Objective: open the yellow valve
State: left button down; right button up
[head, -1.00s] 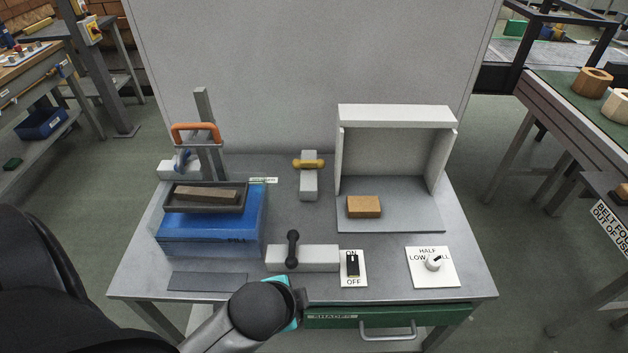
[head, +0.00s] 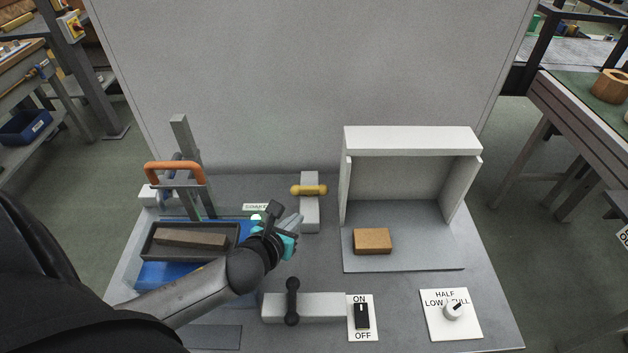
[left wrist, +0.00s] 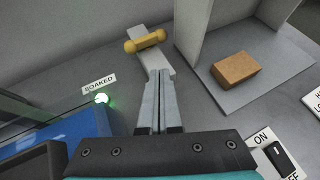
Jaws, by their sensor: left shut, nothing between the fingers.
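The yellow valve (head: 309,190) is a short yellow bar handle lying crosswise on a pale grey block near the back middle of the table. It also shows in the left wrist view (left wrist: 145,41), at the top, a little beyond the fingertips. My left gripper (head: 298,219) is shut and empty, just in front and to the left of the valve's block, apart from the handle. In the left wrist view the fingers (left wrist: 158,75) are pressed together and point toward the valve. My right gripper is in neither view.
A dark tray with a brick (head: 191,239) sits over a blue bin at the left, beside an orange-handled press (head: 175,166). A black-handled valve (head: 293,302) is in front. A white open booth (head: 411,141) with an orange-brown brick (head: 373,241) stands right.

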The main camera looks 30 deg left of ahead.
pick_arm(q)
jog(key=b, duration=0.3)
send_near(320, 192)
jog(key=f, duration=0.2)
jog(key=shift+w+f, duration=0.4)
jog(key=w, duration=0.3)
jog(key=shift+w+a+f, duration=0.1)
jog(key=shift+a+f, duration=0.05)
jog(key=shift+a, duration=0.15)
jog(key=shift+w+a, duration=0.1)
jog(key=shift+w, duration=0.6)
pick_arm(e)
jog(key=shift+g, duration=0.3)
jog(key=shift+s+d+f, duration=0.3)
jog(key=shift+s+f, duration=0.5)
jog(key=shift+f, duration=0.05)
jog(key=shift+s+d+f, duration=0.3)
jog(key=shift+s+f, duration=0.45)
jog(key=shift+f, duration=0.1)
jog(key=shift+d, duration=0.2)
